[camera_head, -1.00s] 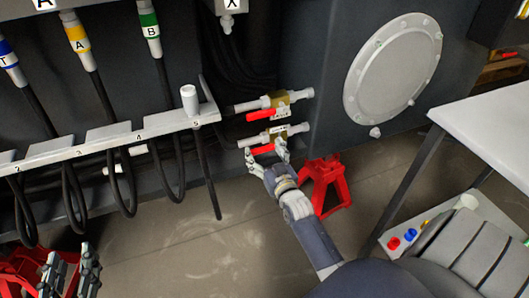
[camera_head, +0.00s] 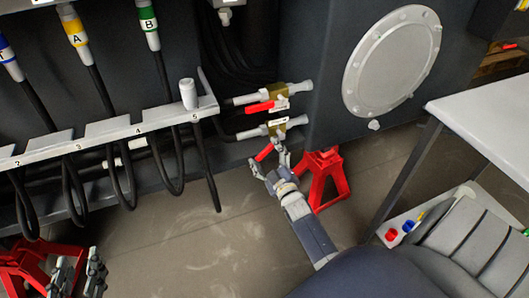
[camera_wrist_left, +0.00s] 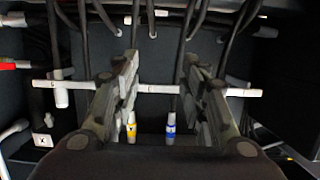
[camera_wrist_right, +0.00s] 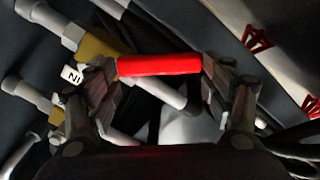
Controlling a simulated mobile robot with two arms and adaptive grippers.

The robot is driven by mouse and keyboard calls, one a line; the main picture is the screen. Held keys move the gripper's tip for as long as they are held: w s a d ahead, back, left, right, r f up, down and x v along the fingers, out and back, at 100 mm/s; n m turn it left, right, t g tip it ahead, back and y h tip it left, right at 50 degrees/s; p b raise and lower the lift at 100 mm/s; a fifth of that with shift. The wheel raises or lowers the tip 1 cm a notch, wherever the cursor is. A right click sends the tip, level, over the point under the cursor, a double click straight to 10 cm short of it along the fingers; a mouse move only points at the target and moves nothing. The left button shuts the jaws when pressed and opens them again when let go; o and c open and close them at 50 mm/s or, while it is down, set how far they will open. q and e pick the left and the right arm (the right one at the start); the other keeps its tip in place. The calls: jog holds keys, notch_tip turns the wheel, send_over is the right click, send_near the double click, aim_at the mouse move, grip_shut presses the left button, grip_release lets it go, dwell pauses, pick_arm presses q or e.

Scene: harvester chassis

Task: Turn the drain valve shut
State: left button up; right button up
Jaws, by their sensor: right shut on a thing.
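Two valves with brass bodies sit on pale pipe fittings at the chassis, one above the other. The lower valve (camera_head: 277,127) has a white tag, whose letters "IN" show in the right wrist view, and a red handle (camera_head: 264,153). The handle slants down and left from its body. My right gripper (camera_head: 270,163) is shut on this red handle; the right wrist view shows the handle (camera_wrist_right: 160,65) spanning between the fingers. The upper valve (camera_head: 276,98) has its red handle lying along the pipe. My left gripper (camera_head: 78,265) is open and empty at the lower left.
A rail (camera_head: 108,133) with numbered slots and hanging black hoses runs left of the valves. A red jack stand (camera_head: 322,180) stands just right of my right gripper. A pale table (camera_head: 485,115) is at the right. The floor between the arms is clear.

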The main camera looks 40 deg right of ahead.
pick_arm(q)
notch_tip(320, 180, up, 16)
jog(key=s+d+t+h+b, duration=0.1)
jog(key=t+h+b, duration=0.2)
jog(key=t, duration=0.6)
jog(key=shift+s+d+f, duration=0.15)
jog(key=shift+s+d, duration=0.1)
jog(key=shift+d, duration=0.15)
pick_arm(e)
jog(key=s+d+f+n, duration=0.1)
jog(key=d+f+n, duration=0.2)
jog(key=n, duration=0.7)
jog(key=shift+d+f, duration=0.15)
jog(key=shift+d, duration=0.95)
jog(key=shift+s, duration=0.1)
jog(key=o, duration=1.5)
jog(key=v, duration=1.2)
